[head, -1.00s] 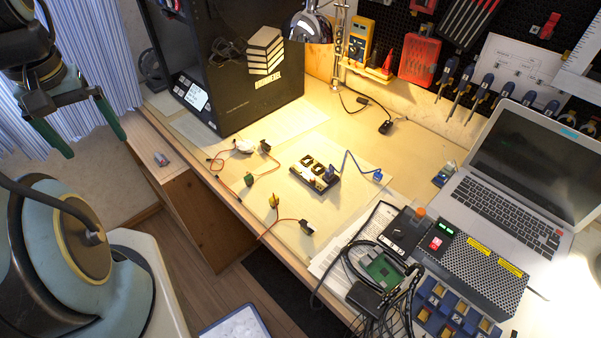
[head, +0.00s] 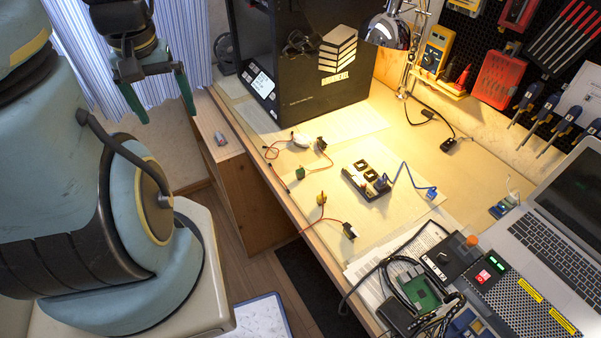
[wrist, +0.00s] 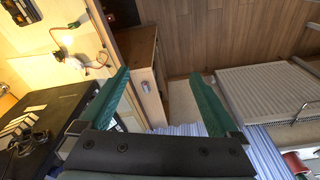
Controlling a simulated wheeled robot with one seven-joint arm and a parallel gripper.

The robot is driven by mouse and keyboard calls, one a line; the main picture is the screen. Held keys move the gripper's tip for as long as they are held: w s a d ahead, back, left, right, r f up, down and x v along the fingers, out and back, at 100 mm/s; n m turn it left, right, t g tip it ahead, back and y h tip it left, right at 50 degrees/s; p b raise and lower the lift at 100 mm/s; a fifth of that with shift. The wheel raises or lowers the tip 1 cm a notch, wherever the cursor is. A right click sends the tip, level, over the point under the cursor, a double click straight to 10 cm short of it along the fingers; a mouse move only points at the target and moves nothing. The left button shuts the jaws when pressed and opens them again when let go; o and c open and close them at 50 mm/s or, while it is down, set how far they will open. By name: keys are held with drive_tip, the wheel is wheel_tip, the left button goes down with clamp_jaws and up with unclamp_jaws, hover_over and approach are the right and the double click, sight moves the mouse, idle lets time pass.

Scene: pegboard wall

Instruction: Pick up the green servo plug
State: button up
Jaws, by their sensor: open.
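The green servo plug (head: 300,173) is a small green block on a thin red-orange cable. It lies on the wooden workbench (head: 430,150), near its left edge. In the wrist view the open gripper (wrist: 160,74) faces the floor and the side of a wooden cabinet.
A yellow plug (head: 322,198), a dark plug (head: 349,230) and a white servo (head: 302,140) lie near the green plug. A black board with sockets (head: 366,180) stands to their right. A large black case (head: 300,70) stands behind. A small object (head: 220,138) lies on the wooden cabinet.

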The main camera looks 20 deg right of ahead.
drive_tip(key=shift+n, duration=0.3)
drive_tip(key=d+f, duration=0.1)
drive_tip(key=d, duration=0.1)
drive_tip(key=w+d+f+b, duration=0.1)
drive_tip(key=d+f+b, duration=0.1)
drive_tip(key=d, duration=0.1)
drive_tip(key=shift+w+d+f, duration=0.3)
drive_tip(key=shift+w, duration=0.1)
drive_tip(key=c, duration=0.4)
drive_tip(key=n+g+b, duration=0.2)
drive_tip(key=b, duration=0.4)
hover_over(300, 170)
wheel_tip(300, 170, down, 13)
drive_tip(key=shift+c, duration=0.2)
drive_tip(key=f, duration=0.2)
drive_tip(key=f+p, duration=0.1)
drive_tip(key=f, duration=0.1)
drive_tip(key=shift+d+f, duration=0.2)
drive_tip(key=shift+f, duration=0.05)
drive_tip(key=shift+a+f+p, duration=0.15)
drive_tip(key=shift+f+p, duration=0.9)
drive_tip(key=shift+f, duration=1.6)
